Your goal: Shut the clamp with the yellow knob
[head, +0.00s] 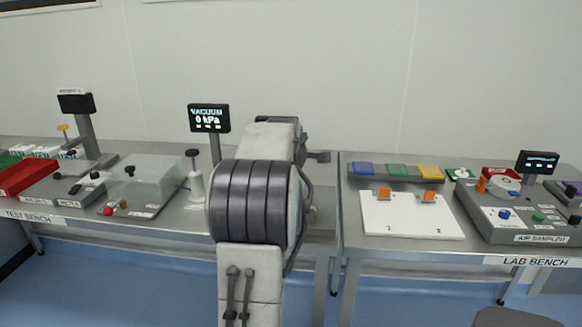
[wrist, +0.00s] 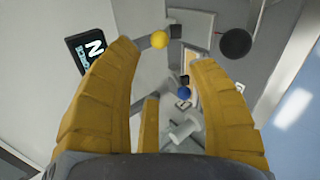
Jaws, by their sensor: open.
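In the wrist view, a round yellow knob (wrist: 160,41) sits on a grey bar with a dark block at its right end. It appears between the tips of my gripper (wrist: 165,55), slightly beyond them in the picture. The yellow fingers are spread apart and nothing is held between them. I cannot tell how far the knob is from the fingertips. In the head view, my arm hides my gripper. A small yellow-topped part (head: 63,127) stands at the far left there; I cannot tell if it is the same knob.
In the head view, a clear box (head: 145,180) and red tray (head: 28,177) stand left, and a white board (head: 410,222) lies right.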

